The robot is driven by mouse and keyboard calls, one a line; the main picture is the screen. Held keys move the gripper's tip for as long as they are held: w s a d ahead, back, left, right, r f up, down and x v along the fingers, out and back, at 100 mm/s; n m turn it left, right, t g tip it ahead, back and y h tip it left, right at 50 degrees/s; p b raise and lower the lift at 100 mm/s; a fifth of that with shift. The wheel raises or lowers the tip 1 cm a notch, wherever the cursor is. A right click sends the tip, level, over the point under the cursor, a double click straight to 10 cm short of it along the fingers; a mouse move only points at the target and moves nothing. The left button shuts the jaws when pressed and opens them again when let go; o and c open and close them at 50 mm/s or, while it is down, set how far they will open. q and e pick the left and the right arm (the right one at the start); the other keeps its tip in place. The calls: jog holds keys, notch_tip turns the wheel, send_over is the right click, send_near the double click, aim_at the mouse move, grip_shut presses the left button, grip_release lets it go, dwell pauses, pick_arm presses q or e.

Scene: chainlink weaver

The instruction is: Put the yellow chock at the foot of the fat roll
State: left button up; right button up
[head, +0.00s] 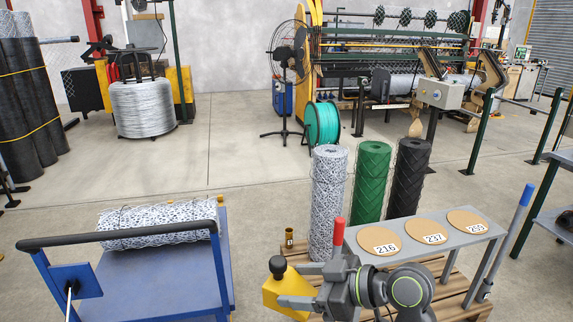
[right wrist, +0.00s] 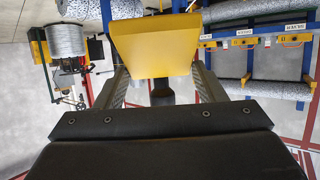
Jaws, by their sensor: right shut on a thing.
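My right gripper (head: 290,285) is shut on the yellow chock (head: 283,300), a wedge-like block with a black knob (head: 277,265). It holds the chock low in the front middle of the head view; whether it touches anything beneath cannot be told. The chock (right wrist: 154,45) fills the upper middle of the right wrist view, between the fingers. Three rolls stand upright behind the gripper: silver mesh (head: 328,200), green (head: 371,180) and black (head: 408,178). Another silver mesh roll (head: 157,225) lies on a blue cart. Which roll is the fat one I cannot tell for sure. My left gripper is out of view.
A small brass cylinder (head: 289,237) stands between cart and rolls. Open floor lies behind.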

jog(key=w+d+r+m+t+h, duration=0.1)
jog(key=d+r+m+t+h, duration=0.2)
jog(key=d+m+h, duration=0.3)
jog(key=d+r+m+t+h, duration=0.4)
jog(key=d+m+t+h, duration=0.1)
jog(key=d, duration=0.6)
jog(key=shift+w+d+r+m+h, duration=0.2)
jog(key=shift+w+m+h, duration=0.15)
jog(key=shift+m+h, duration=0.55)
jog(key=shift+f, duration=0.1)
